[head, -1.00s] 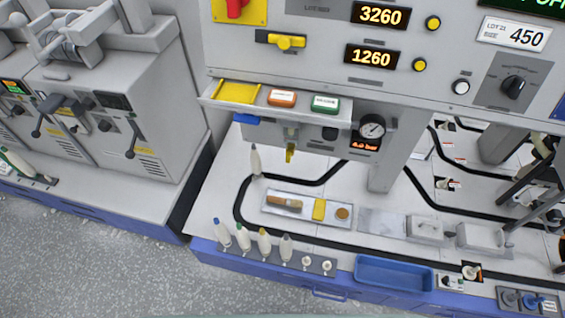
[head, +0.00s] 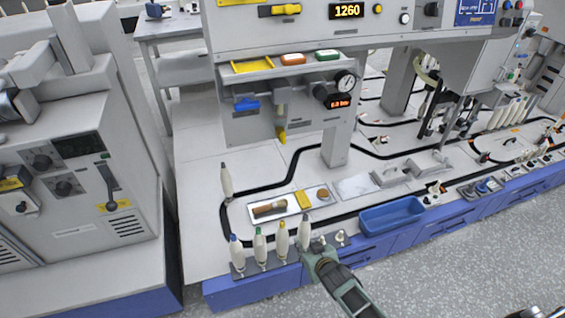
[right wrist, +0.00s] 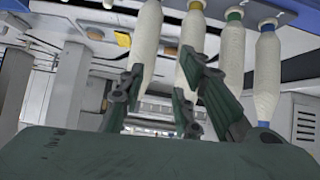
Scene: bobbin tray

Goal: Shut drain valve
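Under the machine's front panel in the head view, a yellow lever (head: 282,135) hangs down from a grey valve body (head: 279,97). A blue lever (head: 246,104) lies sideways to its left. No readable label tells which is the drain valve. My right gripper (head: 312,250) is low at the bench's front edge, by the bobbin row and well below and in front of both levers. In the right wrist view its fingers (right wrist: 160,100) are spread apart, with bobbins behind them; I see nothing held. My left gripper is not in view.
Several bobbins (head: 282,239) stand in a row on the bench front, close to my right gripper. A blue tray (head: 392,216) is to the right. A pressure gauge (head: 345,82) sits right of the levers. A tray with a brush (head: 270,207) lies below them.

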